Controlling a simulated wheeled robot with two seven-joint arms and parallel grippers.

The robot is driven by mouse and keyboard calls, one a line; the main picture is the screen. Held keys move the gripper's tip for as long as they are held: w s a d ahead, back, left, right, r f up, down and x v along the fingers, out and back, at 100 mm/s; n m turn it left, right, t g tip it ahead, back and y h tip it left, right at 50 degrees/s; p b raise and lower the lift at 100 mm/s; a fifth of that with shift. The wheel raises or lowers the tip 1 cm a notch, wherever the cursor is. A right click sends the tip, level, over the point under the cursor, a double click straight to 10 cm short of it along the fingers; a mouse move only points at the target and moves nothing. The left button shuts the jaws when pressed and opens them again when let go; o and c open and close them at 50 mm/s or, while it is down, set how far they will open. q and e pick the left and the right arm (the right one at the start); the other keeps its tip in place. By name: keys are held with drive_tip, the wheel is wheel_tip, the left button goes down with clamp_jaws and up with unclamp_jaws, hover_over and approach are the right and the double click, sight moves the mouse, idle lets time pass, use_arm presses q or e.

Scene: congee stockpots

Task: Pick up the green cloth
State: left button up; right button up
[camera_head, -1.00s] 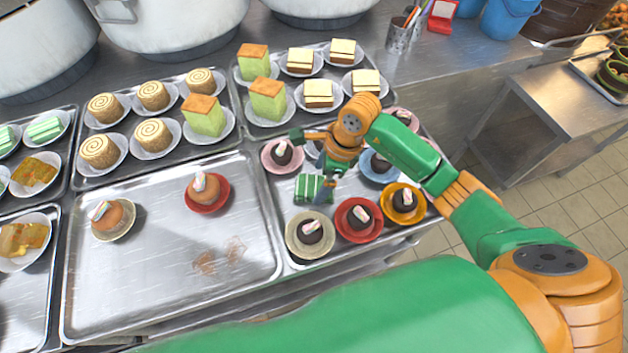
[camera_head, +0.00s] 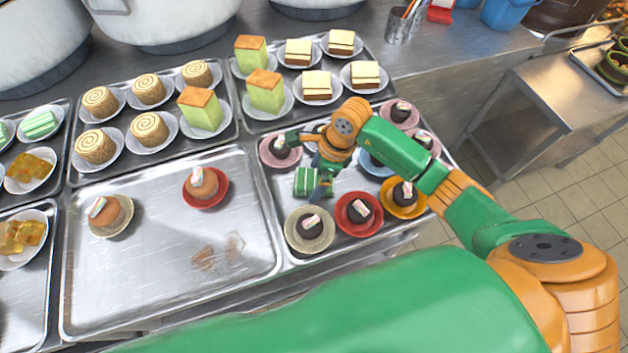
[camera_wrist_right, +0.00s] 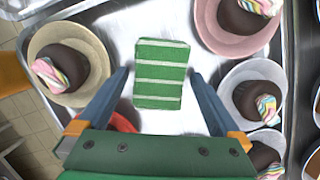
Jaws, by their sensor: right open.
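The green cloth (camera_head: 305,182) is a small folded block with white stripes. It lies on the metal tray (camera_head: 268,188) among plates of chocolate cakes. In the right wrist view the cloth (camera_wrist_right: 161,74) lies ahead of and between the two blue-grey fingers, apart from both. My right gripper (camera_head: 322,190) is open and empty, low beside the cloth; its fingers also show in the right wrist view (camera_wrist_right: 160,92). My right arm hides part of the tray and some plates. My left gripper is not in view.
Close around the cloth stand a pink plate (camera_head: 268,153), a beige plate (camera_head: 296,236) and a red plate (camera_head: 352,229) with chocolate cakes. Left is a wide tray (camera_head: 150,290), mostly bare, with two cakes. Trays of rolls and green cakes stand behind.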

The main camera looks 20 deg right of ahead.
drive_tip(key=c, duration=1.4)
drive_tip(key=p+v, duration=0.3)
drive_tip(key=a+p+v, duration=0.1)
drive_tip(key=p+v, duration=0.2)
drive_tip(key=shift+s+a+r+p, duration=0.1)
drive_tip(key=shift+s+r+p, duration=0.15)
drive_tip(key=shift+r+p, duration=0.1)
drive_tip(key=s+d+r+p, duration=0.1)
drive_tip(key=s+r+p, duration=0.3)
drive_tip(key=s, duration=0.9)
wheel_tip(320, 180, up, 3)
drive_tip(key=shift+p, duration=0.35)
